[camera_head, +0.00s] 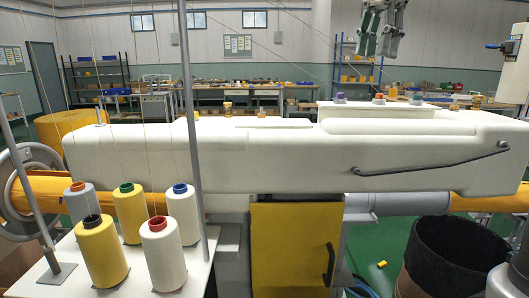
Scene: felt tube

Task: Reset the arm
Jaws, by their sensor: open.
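My gripper (378,42) hangs at the top of the view, right of the middle, with its fingers pointing down. Its fingers are apart and nothing shows between them. It is above the long white machine body (300,155) in the picture and appears clear of it. The upper part of my arm is cut off by the top edge of the frame.
Several yarn cones (164,252) stand on a white table (190,285) at the front left, with thin threads and a metal pole (190,130). A dark felt tube (455,258) stands at the lower right. Workbenches (260,92) and shelves line the back.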

